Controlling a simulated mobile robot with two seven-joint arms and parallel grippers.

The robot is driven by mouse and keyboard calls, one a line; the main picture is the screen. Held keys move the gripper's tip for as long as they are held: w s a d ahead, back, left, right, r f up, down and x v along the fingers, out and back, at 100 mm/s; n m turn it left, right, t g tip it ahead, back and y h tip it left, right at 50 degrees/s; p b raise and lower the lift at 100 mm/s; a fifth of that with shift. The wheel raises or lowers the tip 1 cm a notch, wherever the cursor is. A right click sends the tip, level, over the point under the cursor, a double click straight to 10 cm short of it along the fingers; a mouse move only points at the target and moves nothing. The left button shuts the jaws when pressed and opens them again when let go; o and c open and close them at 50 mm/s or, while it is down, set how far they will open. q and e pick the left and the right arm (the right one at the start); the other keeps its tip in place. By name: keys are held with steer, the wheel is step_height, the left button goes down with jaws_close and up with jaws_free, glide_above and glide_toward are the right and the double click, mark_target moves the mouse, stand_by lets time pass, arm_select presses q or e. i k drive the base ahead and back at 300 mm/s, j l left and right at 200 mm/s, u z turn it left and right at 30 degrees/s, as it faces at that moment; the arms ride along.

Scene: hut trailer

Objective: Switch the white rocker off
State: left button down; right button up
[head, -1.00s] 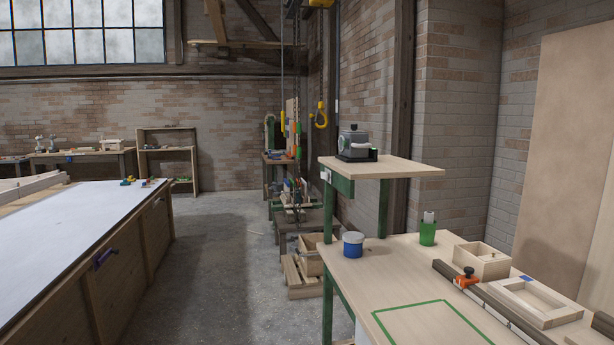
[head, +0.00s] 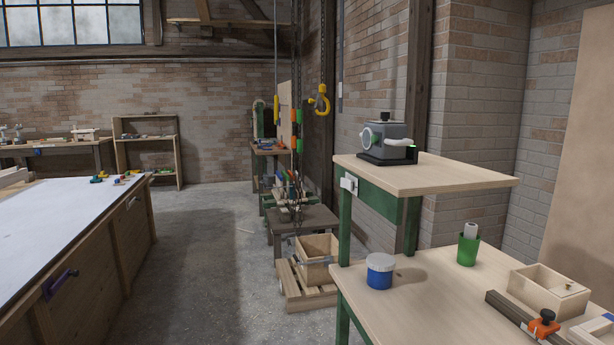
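A small white fitting (head: 348,184), which looks like the rocker switch, sits at the left end of the raised shelf (head: 462,178), just under its wooden top on the green frame. It is too small to tell which way it is set. Neither of my grippers is in view.
The shelf carries a grey machine (head: 388,138) on a black base. Below, the workbench (head: 425,297) holds a blue jar with a white lid (head: 380,271), a green cup (head: 468,249) and a wooden box (head: 547,289). A pallet (head: 305,293) lies beyond; the concrete floor (head: 215,270) is open.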

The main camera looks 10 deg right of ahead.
mark_target(347, 183)
steer(key=i+j+z, duration=0.2)
steer(key=i, duration=0.35)
steer(key=i+z, duration=0.25)
steer(key=i, duration=0.3)
steer(key=i+j+z, duration=0.2)
steer(key=i, duration=0.3)
steer(key=j, duration=0.1)
